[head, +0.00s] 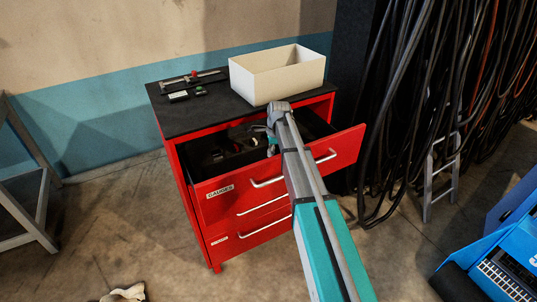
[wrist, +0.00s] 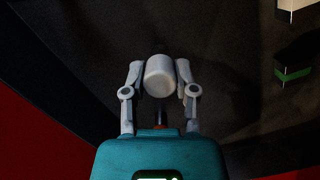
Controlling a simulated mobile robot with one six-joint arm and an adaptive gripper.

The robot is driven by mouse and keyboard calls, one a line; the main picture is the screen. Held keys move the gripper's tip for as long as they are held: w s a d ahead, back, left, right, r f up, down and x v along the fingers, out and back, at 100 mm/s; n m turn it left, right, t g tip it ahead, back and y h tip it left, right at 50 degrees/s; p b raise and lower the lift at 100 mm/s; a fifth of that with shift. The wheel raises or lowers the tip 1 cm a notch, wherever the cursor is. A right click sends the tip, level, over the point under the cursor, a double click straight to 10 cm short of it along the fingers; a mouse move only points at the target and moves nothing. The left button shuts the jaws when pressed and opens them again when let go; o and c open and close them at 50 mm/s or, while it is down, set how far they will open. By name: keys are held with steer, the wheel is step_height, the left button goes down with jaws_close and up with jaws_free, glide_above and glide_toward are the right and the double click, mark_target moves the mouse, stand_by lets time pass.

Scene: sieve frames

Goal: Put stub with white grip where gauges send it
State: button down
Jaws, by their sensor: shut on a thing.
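In the wrist view my gripper (wrist: 160,85) is shut on the stub's white grip (wrist: 160,72), a pale rounded cylinder between the two fingers. A thin dark reddish part shows below it; the rest of the stub is hidden. In the head view my gripper (head: 271,146) is at the open top drawer (head: 236,192), whose front label reads GAUGES. My arm hides part of the gripper and drawer, and I cannot tell how high the stub is above the dark drawer floor (wrist: 225,75).
The black cabinet top (head: 190,116) holds a caliper-like gauge (head: 190,78), small dark items (head: 186,95) and an open cream box (head: 277,80). Dark things (head: 222,152) lie in the drawer's left part. A black-and-green block (wrist: 293,72) shows in the wrist view. Lower drawers look shut.

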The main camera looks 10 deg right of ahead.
steer(key=shift+w+f+b, duration=0.2)
steer(key=shift+f+b, duration=0.45)
steer(key=shift+f, duration=0.1)
steer(key=shift+c, duration=2)
jaws_free()
step_height(320, 180, up, 12)
steer(key=d+p, duration=0.1)
steer(key=p, duration=1.1)
steer(key=shift+d, duration=0.35)
